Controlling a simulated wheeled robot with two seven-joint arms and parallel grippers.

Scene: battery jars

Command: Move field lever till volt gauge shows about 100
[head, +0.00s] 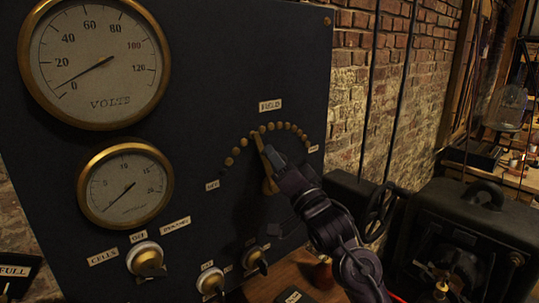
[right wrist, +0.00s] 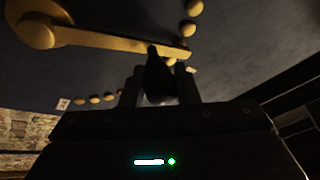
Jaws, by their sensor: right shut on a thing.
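The volt gauge (head: 93,112) is a large brass-rimmed dial at the upper left of the panel in the head view. Its needle points to the lower left, close to 0. The field lever (head: 269,184) is a brass arm pointing up and slightly left, its tip near the top of an arc of brass studs. In the right wrist view the lever (right wrist: 105,39) runs across the top from its round pivot. My right gripper (head: 271,152) is shut on the lever's dark handle (right wrist: 158,78), which shows between the fingers. My left gripper is not in view.
A smaller brass-rimmed gauge (head: 126,213) sits below, its needle at the lower left. Brass switch knobs (head: 147,261) line the panel's lower part. A dark machine (head: 470,245) with a handwheel beside it stands at the right. A brick wall is behind.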

